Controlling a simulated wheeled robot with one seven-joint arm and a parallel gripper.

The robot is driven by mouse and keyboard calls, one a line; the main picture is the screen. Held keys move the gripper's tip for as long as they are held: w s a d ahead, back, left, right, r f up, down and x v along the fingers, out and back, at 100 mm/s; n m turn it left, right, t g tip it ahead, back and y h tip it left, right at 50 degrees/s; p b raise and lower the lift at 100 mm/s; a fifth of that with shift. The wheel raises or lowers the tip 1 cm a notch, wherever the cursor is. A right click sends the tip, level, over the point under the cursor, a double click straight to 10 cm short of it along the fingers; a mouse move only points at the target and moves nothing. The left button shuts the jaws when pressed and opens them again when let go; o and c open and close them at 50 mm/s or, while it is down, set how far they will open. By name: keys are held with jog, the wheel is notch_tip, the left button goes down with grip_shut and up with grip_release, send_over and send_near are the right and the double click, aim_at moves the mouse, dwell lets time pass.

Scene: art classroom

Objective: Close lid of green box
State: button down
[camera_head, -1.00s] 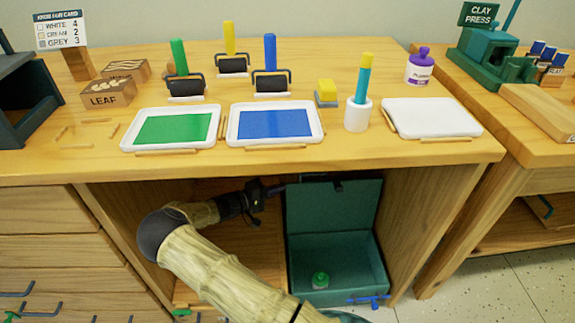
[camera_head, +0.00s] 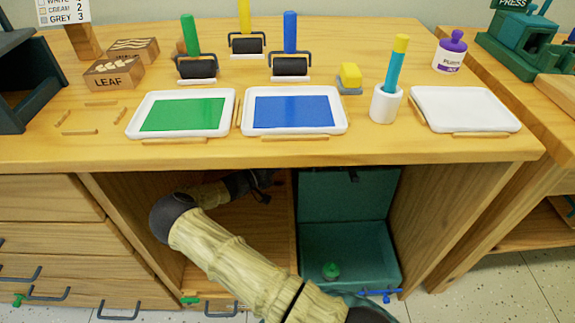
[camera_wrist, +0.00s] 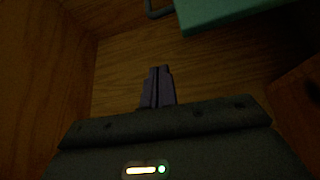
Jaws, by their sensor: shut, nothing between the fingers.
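The green box (camera_head: 350,262) stands in the open compartment under the table, at its right side. Its lid (camera_head: 348,196) is raised upright at the back, with its top partly hidden by the table edge. A small green-capped thing (camera_head: 331,271) lies inside the box. My gripper (camera_head: 268,184) is inside the compartment, left of the raised lid and apart from it, partly in shadow. In the wrist view my gripper (camera_wrist: 158,86) is shut and empty, and a green edge that looks like the lid (camera_wrist: 235,10) shows at the top right.
The tabletop (camera_head: 300,153) hangs over my arm. It bears a green paint tray (camera_head: 232,98), a blue paint tray (camera_head: 343,97), a white tray (camera_head: 465,124) and rollers. Compartment walls (camera_head: 455,215) stand close on both sides. A blue handle (camera_head: 382,292) is at the box's front.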

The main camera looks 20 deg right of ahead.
jog(key=s+d+b, duration=0.2)
jog(key=d+b, duration=0.3)
jog(key=d, duration=0.2)
jog(key=shift+d, duration=0.3)
jog(key=shift+a, duration=0.15)
